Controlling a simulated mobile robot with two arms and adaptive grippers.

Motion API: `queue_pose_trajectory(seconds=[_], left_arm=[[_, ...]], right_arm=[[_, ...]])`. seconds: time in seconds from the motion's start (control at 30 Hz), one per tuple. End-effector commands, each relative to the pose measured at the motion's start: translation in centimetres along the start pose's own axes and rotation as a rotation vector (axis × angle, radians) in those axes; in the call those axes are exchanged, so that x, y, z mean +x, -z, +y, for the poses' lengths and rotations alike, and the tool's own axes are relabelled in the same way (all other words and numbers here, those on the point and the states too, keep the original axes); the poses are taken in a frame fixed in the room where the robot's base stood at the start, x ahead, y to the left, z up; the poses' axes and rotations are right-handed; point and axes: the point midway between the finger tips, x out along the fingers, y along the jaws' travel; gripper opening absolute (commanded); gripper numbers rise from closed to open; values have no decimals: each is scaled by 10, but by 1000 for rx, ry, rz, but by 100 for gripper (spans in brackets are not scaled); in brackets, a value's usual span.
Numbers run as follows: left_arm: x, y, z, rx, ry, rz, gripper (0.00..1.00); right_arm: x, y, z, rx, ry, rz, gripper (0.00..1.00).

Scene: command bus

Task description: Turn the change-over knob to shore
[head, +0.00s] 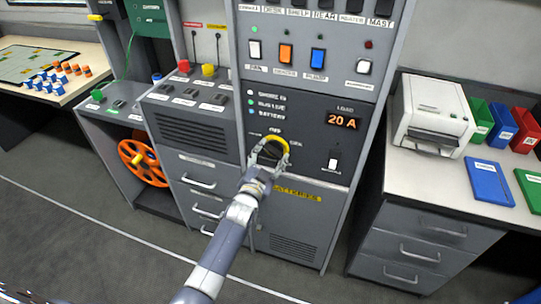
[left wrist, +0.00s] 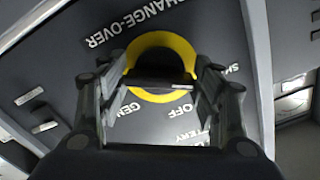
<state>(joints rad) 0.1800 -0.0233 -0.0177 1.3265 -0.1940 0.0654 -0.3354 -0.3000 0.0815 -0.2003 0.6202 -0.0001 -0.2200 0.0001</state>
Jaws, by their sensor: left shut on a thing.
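The change-over knob (head: 283,142) is on the grey panel, a dark grip with a yellow ring around it. It also shows in the left wrist view, where its yellow ring (left wrist: 178,45) curves around the dark grip. My left gripper (head: 268,152) is at the knob and shut on it; its fingers (left wrist: 158,90) stand on both sides of the grip. Upside-down labels OFF, GEN and BATTERY show around the ring in the wrist view, and SHORE is partly hidden by a finger. I cannot tell which label the knob points at. My right gripper is not in view.
Above the knob are indicator lamps (head: 251,104) and a load display (head: 342,120) reading 20 A. A white switch (head: 333,161) sits to the right. A printer (head: 432,112) stands on the right counter. The floor in front is clear.

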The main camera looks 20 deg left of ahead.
Motion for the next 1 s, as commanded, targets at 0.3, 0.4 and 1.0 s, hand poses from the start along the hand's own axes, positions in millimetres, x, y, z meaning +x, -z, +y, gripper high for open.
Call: queue_pose_trajectory(seconds=[0.3, 0.4, 1.0], left_arm=[[0, -1, 1, -3, -1, -2, 80], [0, 0, 0, -2, -1, -1, 80], [-70, -2, 1, -1, -2, -3, 80]], right_arm=[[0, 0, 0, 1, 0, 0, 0], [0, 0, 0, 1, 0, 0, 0], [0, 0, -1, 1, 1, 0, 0]])
